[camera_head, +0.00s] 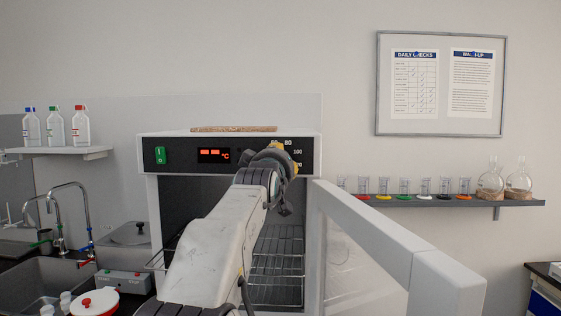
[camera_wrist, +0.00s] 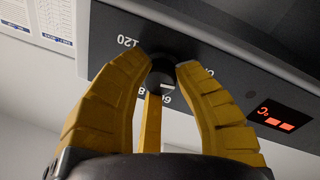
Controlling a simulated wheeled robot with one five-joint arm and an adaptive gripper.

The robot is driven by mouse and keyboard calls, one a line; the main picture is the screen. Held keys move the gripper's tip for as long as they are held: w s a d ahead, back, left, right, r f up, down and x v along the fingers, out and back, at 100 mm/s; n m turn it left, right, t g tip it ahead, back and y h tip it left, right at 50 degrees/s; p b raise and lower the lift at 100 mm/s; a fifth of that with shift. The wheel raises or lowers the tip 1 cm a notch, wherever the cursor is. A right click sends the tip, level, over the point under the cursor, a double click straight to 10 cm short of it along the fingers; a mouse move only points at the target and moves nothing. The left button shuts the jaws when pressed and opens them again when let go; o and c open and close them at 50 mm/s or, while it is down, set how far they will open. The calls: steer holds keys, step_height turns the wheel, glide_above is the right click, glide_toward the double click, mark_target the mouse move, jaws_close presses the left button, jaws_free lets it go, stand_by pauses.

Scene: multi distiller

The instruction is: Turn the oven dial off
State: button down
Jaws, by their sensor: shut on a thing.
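The oven (camera_head: 149,143) stands ahead with its door (camera_head: 376,239) swung open to the right. Its black front panel carries a green switch (camera_head: 160,155) and a display (camera_head: 213,155) with red dashes and °C. The dial is behind my gripper (camera_head: 279,158) in the head view; only scale numbers such as 80 and 100 show around it. In the wrist view the black round dial (camera_wrist: 161,73) sits between the yellow fingers of my gripper (camera_wrist: 163,65), which are shut on it.
The oven's inside holds wire racks (camera_head: 278,262). A sink (camera_head: 45,270) with taps is at the left, below a shelf (camera_head: 60,152) of bottles. A wall shelf (camera_head: 450,201) with beakers and flasks is behind the open door.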

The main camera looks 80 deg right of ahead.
steer(key=c, duration=1.1)
jaws_free()
steer(key=shift+d+f, duration=0.15)
steer(key=shift+o, duration=1.1)
steer(key=a, duration=1.2)
steer(key=shift+w+f, duration=0.2)
steer(key=shift+f, duration=0.05)
steer(key=shift+o, duration=0.2)
